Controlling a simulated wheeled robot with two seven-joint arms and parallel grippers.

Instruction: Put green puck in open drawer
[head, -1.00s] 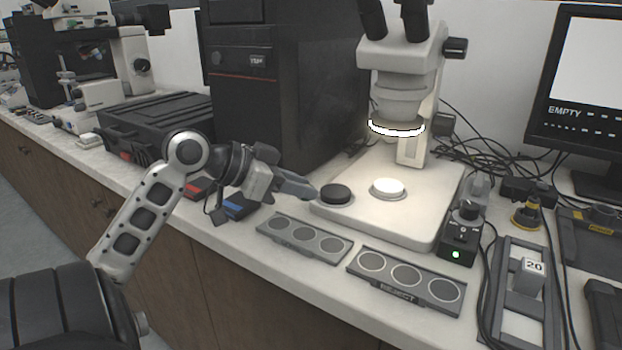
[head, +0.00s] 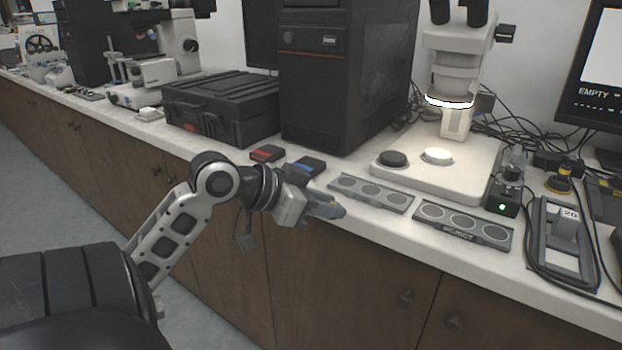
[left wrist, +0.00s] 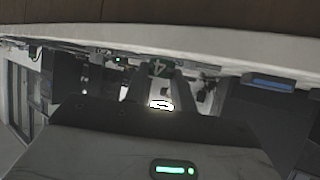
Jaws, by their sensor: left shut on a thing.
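My left gripper (head: 330,208) is at the counter's front edge in the head view, in front of the grey three-ring plate. Its fingers also show in the left wrist view (left wrist: 158,80). No open drawer shows in either view. The cabinet front (head: 340,290) below the counter has round knobs and looks closed. My right gripper is not in view.
The microscope base (head: 440,185) holds a black disc (head: 393,159) and a lit white disc. A three-ring plate (head: 371,193) and a REJECT plate (head: 462,225) lie along the counter edge. Red and blue items lie behind my wrist. The floor in front of the cabinets is clear.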

